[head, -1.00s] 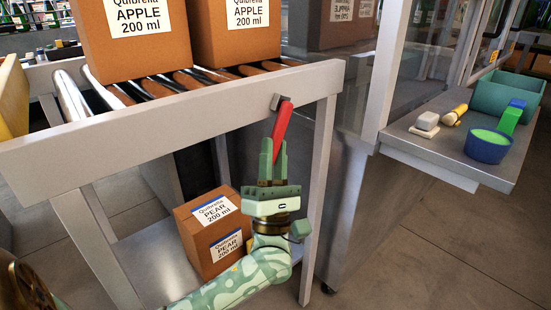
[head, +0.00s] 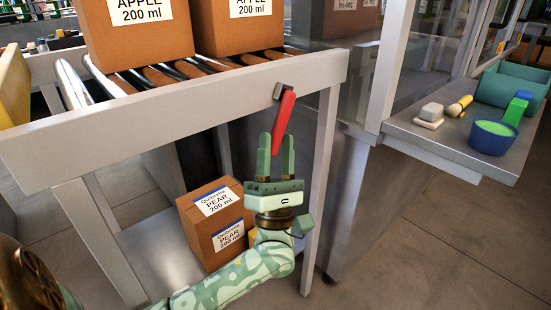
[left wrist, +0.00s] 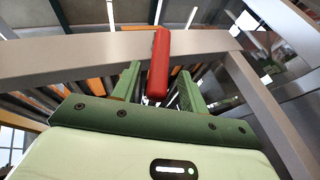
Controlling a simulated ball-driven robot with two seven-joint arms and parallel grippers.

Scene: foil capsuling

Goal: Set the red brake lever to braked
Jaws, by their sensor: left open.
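The red brake lever (head: 284,118) hangs from a small grey bracket on the roller table's front rail. It slants down and slightly left in the head view. My left gripper (head: 277,143) is just below it, pointing up, with its green fingers apart. The lever's lower end shows between the fingertips, with gaps at the sides. In the left wrist view the lever (left wrist: 159,60) also shows between the two open fingers (left wrist: 157,75); contact with them cannot be seen. My right gripper is not in view.
The roller table's rail (head: 170,118) and front leg (head: 318,185) are close to my left gripper. Cartons (head: 140,35) stand on the rollers. A pear carton (head: 216,225) sits on the lower shelf. A side shelf (head: 430,140) at right holds a blue bowl (head: 493,138) and small items.

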